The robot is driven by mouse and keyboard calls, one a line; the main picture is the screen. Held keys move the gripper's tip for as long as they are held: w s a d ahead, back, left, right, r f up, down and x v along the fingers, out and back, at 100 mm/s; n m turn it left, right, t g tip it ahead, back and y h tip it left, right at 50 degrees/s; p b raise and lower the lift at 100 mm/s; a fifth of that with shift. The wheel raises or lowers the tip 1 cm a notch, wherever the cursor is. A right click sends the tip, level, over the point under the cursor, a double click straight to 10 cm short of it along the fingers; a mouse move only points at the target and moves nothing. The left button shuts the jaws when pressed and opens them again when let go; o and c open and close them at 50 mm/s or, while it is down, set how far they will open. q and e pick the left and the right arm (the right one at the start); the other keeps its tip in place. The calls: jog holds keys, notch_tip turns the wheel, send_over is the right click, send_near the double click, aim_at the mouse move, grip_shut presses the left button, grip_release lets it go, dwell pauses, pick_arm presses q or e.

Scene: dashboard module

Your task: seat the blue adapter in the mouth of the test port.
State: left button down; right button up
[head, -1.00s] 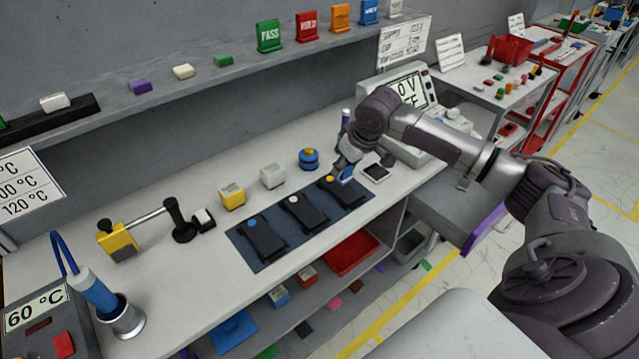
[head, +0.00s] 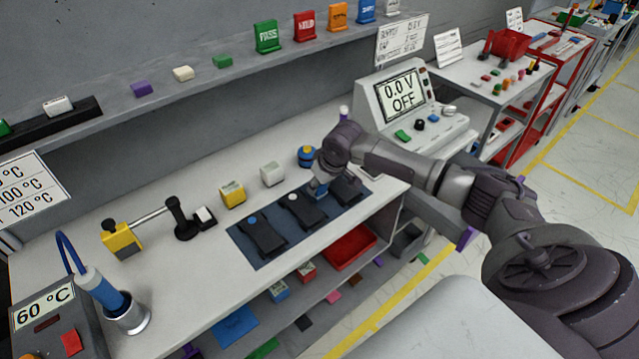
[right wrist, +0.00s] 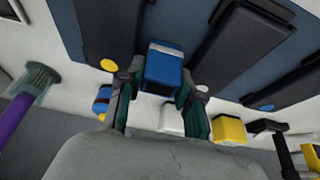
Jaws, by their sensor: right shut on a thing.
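My right gripper (head: 320,181) is shut on the blue adapter (right wrist: 163,68), a small blue block with a pale stripe, which sits between the fingers in the right wrist view. In the head view the adapter (head: 318,190) shows as a bit of blue under the gripper, over the mat between the middle module (head: 306,213) and right module (head: 345,190). Whether it touches anything below, I cannot tell. I cannot pick out the test port for sure. My left gripper is out of view.
The dark blue mat (head: 236,236) holds three black modules, including the left one (head: 264,240). Behind it stand a yellow cube (head: 232,194), a white cube (head: 272,174) and a round blue thing (head: 306,156). A meter (head: 402,92) reading "0.0 V OFF" stands at the back right.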

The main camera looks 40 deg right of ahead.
jog(key=shift+f, duration=0.1)
jog(key=o, duration=1.1)
jog(key=shift+o, duration=0.2)
